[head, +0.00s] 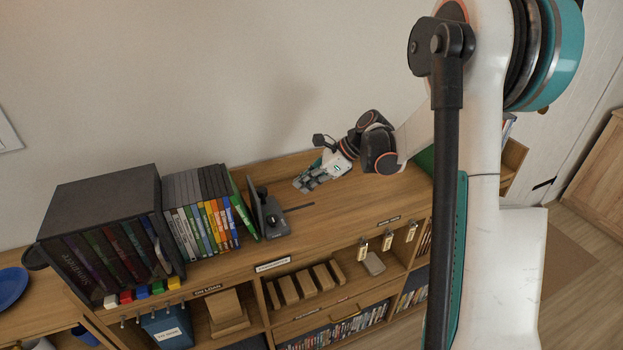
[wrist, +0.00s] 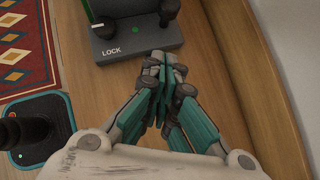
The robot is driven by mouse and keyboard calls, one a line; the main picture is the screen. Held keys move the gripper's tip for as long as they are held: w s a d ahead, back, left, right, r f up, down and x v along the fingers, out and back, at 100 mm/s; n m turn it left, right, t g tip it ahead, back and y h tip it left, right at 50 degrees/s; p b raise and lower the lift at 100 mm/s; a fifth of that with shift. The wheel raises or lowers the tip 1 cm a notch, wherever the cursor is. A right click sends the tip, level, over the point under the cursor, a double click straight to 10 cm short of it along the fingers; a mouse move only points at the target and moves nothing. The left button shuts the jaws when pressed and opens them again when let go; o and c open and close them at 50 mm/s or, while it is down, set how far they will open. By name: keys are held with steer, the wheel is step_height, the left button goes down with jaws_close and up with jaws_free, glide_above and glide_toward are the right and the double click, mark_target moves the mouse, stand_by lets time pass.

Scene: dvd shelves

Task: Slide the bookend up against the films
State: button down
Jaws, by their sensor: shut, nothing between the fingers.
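The bookend (head: 272,222) is a dark grey upright plate on a flat base with black knobs. It stands on the shelf top at the right end of the row of films (head: 206,220). A green film (head: 243,209) at that end leans beside its plate; I cannot tell if they touch. My gripper (head: 307,182) is to the right of the bookend, low over the shelf top, shut and empty. In the wrist view the bookend (wrist: 135,40) shows its base edge marked LOCK, and my closed fingertips (wrist: 163,75) are close to that edge; contact is unclear.
A black case of films (head: 105,225) stands left of the row. The wooden top (head: 350,215) is clear right of the bookend, with a thin dark strip (head: 299,208) beside it. The wall is close behind. Padlocks (head: 387,241) hang at the front.

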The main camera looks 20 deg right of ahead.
mark_target(266, 209)
steer(key=b+x, duration=0.1)
steer(key=x, duration=0.4)
steer(key=shift+a, duration=0.15)
steer(key=shift+w+a+r, duration=0.1)
steer(key=shift+w+a, duration=0.2)
steer(key=shift+a, duration=0.2)
steer(key=shift+w+a, duration=0.25)
steer(key=shift+a, duration=0.2)
steer(key=shift+w+a, duration=0.25)
steer(key=shift+a, duration=0.3)
steer(key=shift+a, duration=0.1)
steer(key=a, duration=0.4)
steer(key=shift+a+b, duration=0.4)
steer(key=shift+d, duration=0.1)
